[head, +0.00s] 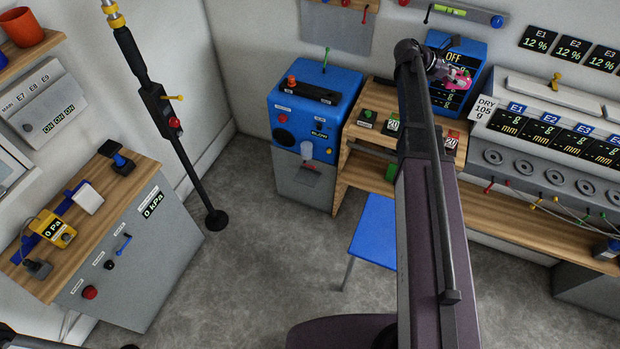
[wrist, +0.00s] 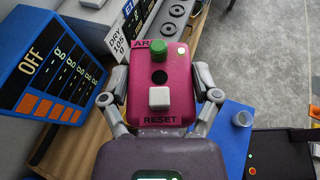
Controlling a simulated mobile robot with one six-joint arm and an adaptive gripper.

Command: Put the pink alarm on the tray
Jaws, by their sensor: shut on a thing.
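The pink alarm (wrist: 176,86) is a pink block with a green knob, a dark round hole, a white button and the word RESET. My gripper (wrist: 160,97) is shut on it, one grey finger at each side. In the head view my gripper (head: 448,74) holds the pink alarm (head: 459,84) up in front of the blue OFF panel (head: 463,48), above the wooden bench at the right. I cannot make out for certain which thing is the tray.
A wooden shelf unit (head: 343,166) with several small blocks stands beside the blue machine (head: 316,98). A blue stool (head: 373,230) is below on the floor. The E1 to E3 display bank (head: 562,135) lines the right. Grey floor (head: 260,240) is open in the middle.

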